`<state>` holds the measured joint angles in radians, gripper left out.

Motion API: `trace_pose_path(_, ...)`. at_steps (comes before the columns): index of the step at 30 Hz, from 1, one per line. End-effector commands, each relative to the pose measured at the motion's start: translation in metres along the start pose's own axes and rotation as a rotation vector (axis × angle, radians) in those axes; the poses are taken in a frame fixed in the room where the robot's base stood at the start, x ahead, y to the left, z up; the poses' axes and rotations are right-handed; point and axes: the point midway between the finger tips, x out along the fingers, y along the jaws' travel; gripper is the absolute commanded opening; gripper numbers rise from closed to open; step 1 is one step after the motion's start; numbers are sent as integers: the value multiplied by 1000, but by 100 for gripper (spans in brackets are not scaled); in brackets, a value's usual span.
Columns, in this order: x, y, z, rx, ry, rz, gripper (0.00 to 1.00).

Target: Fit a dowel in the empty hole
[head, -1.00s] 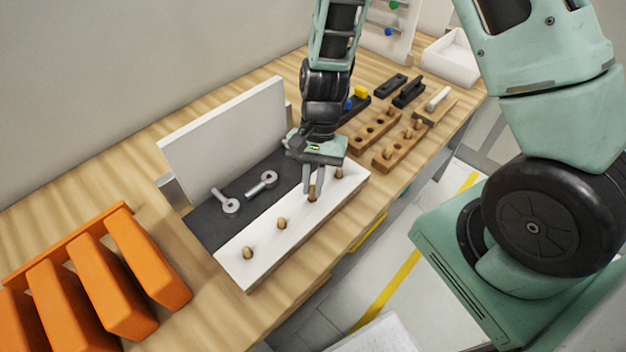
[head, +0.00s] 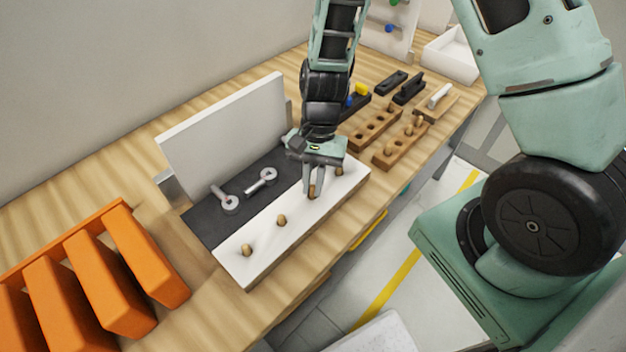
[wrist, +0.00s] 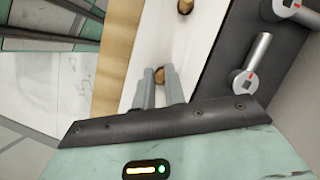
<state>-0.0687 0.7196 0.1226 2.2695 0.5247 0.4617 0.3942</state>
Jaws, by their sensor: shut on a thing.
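A white panel (head: 262,241) lies on the bench with a row of wooden dowels standing up from it. Two dowels, one at the near end (head: 247,250) and one beside it (head: 281,220), stand clear of my gripper. Another dowel (head: 339,170) stands at the far end. My gripper (head: 313,190) points down over the panel and is shut on a dowel (head: 312,194), which sits at the panel in line with the others. In the wrist view the held dowel (wrist: 159,75) shows between the fingertips. The hole under it is hidden.
Two metal cam fittings (head: 225,201) lie on a dark mat (head: 208,226) behind the panel, before an upright white board (head: 228,122). Orange slats (head: 135,255) stand at left. Wooden blocks with holes and pegs (head: 402,146) lie beyond my gripper.

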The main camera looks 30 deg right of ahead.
Motion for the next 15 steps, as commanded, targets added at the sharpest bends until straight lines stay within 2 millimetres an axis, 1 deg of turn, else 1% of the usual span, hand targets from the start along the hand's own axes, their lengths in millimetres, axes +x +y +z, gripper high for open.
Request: trace_pose_path(15, 6, 0, -2, 0, 0, 0, 0)
